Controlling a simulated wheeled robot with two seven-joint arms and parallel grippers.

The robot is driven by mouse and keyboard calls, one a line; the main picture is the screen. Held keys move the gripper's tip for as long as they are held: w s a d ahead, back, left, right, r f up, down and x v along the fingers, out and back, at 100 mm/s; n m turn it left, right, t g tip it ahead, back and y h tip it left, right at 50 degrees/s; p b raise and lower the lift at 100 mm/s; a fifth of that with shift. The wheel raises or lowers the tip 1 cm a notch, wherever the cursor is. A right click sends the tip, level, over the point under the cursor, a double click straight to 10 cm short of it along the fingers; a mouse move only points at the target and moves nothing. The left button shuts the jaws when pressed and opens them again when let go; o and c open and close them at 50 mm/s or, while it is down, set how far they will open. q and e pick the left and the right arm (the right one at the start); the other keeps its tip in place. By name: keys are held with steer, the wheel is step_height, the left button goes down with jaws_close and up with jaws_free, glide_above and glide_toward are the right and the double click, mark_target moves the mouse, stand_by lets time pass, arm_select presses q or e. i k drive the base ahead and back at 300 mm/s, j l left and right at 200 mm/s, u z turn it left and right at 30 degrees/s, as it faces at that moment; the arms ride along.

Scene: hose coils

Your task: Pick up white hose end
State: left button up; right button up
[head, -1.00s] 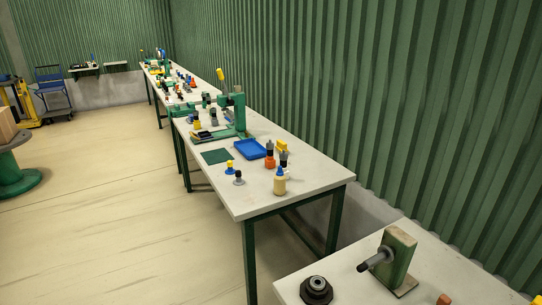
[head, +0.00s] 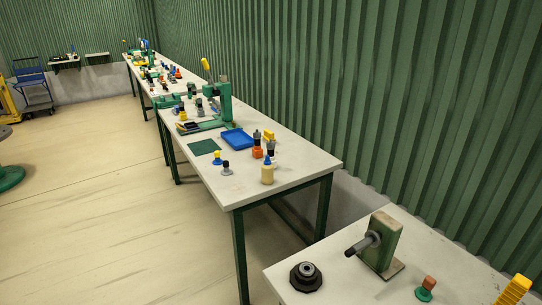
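I see no white hose end and no hose coil in the head view. Neither of my grippers is in view, so I cannot see what they hold or whether they are open.
A near white-topped table (head: 340,288) holds a black round part (head: 306,277), a green block with a dark spindle (head: 382,243) and a yellow piece (head: 514,289). A long bench (head: 290,165) behind it carries a blue tray (head: 237,139) and bottles. Open floor (head: 110,215) lies left.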

mark_target(270, 151)
steer(key=i+j, duration=0.8)
